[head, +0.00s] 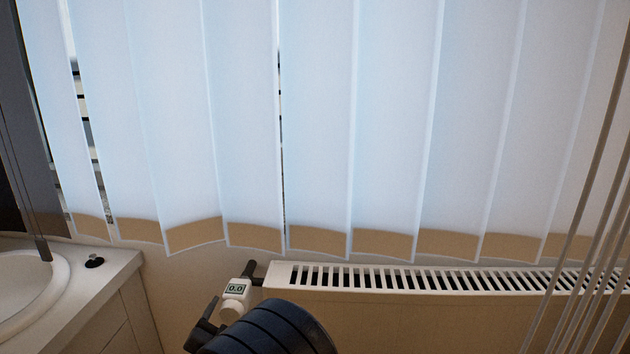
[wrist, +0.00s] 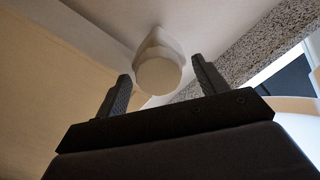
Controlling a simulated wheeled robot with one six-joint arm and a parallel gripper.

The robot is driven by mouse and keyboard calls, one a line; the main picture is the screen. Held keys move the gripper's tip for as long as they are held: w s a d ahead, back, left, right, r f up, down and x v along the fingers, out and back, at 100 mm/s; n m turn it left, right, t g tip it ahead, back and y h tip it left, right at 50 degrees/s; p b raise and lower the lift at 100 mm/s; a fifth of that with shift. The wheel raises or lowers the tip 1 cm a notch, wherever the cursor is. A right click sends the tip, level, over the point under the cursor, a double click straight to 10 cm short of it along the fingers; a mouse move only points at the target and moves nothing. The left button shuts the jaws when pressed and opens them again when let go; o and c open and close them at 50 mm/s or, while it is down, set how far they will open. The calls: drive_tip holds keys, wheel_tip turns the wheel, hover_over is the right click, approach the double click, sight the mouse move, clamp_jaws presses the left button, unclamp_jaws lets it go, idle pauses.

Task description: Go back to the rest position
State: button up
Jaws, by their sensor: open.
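My gripper (wrist: 163,80) shows in the wrist view with its two dark fingers spread apart. A white rounded knob (wrist: 158,72) stands beyond and between the fingertips, with nothing visibly gripped. I cannot tell whether a finger touches it. In the head view, a white radiator thermostat (head: 236,292) with a small display reading 0.0 sits at the radiator's left end. It seems to be the same knob. A dark part of my gripper (head: 203,325) shows just left of and below it. My dark ribbed arm hides what lies below the thermostat.
The white radiator (head: 400,277) runs right from the thermostat. Vertical blinds (head: 320,130) hang above it. A white counter (head: 105,268) with a basin (head: 35,280) and a small black item (head: 94,262) stands at left. Thin pale rods (head: 585,255) cross the right edge.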

drive_tip(key=m+b, duration=0.1)
drive_tip(key=m, duration=0.1)
drive_tip(key=m+b, duration=0.2)
drive_tip(key=m, duration=0.1)
drive_tip(key=shift+d+f+m, duration=0.1)
drive_tip(key=shift+f+m, duration=0.15)
drive_tip(key=shift+m, duration=0.05)
drive_tip(key=m+b, duration=0.3)
drive_tip(key=m, duration=0.3)
drive_tip(key=shift+b, duration=0.35)
drive_tip(key=m+b, duration=0.1)
drive_tip(key=m, duration=0.5)
drive_tip(key=shift+b, duration=0.35)
drive_tip(key=m, duration=0.5)
